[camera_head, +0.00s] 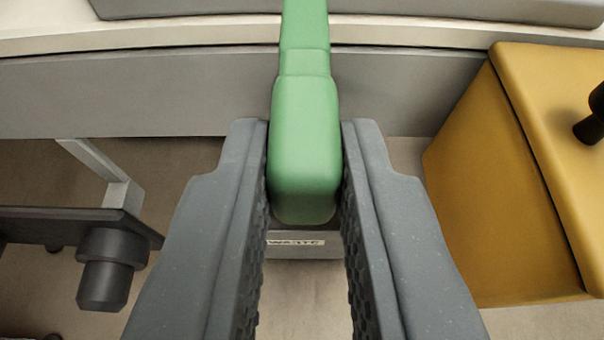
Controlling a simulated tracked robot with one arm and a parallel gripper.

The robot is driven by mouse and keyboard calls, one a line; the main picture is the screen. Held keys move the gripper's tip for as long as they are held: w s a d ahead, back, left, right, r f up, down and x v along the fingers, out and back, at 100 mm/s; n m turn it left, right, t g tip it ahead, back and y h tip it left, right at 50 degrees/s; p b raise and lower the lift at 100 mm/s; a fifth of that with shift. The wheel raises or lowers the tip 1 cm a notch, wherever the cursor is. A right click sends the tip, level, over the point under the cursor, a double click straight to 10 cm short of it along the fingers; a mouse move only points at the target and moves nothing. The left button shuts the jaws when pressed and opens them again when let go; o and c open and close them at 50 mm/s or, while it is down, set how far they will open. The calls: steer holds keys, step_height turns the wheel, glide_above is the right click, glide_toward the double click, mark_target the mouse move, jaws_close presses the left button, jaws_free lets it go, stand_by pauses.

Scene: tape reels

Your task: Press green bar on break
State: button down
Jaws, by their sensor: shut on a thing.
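A green bar (305,135) comes from the top of the view toward me, in the middle of the head camera view. Its rounded near end sits between the two grey fingers of my gripper (305,170). The fingers are shut on the bar, one on its left side and one on its right. The part of the bar beyond the top edge is out of view. No label reading "break" shows.
A label with "WASTE" (296,242) shows below the bar's end. A yellow box (500,200) with a dark knob (592,118) stands on the right. A dark knob (107,270) is at lower left. A grey panel (130,95) runs behind.

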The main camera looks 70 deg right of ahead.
step_height(320, 180, down, 6)
steer(key=shift+b, duration=0.4)
stand_by(0.8)
